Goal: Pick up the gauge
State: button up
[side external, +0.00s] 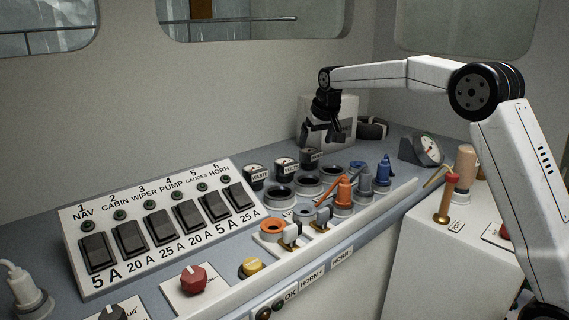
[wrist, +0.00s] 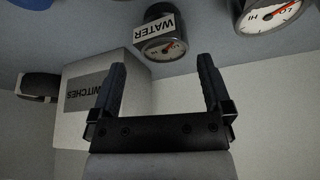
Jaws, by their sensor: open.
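In the side view, small dark round gauges with white labels, one reading WASTE (side external: 257,174) and another VOLTS (side external: 286,166), sit in a row on the grey-blue console. A third small gauge (side external: 311,157) is at the row's far end, below my gripper (side external: 323,138). In the wrist view, a gauge labelled WATER (wrist: 160,44) lies beyond my fingertips, near the midline between them (wrist: 161,66). A second gauge with a HI/LO dial (wrist: 272,14) is cut off at the top right. My gripper is open, with nothing between the fingers.
A pale box marked SWITCHES (wrist: 88,100) stands close behind my gripper; it also shows in the side view (side external: 347,112). A black ring-shaped item (side external: 373,129) is beside it. Round sockets (side external: 308,186), orange and blue plugs (side external: 343,191) and a switch panel (side external: 160,225) crowd the console.

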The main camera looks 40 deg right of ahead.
aim_at(311, 151)
jog(key=shift+f, duration=0.25)
jog(key=shift+w+x, duration=0.2)
jog(key=shift+x, duration=2.3)
jog(key=shift+a, duration=0.2)
jog(key=shift+r, duration=0.1)
jog(key=c, duration=1.2)
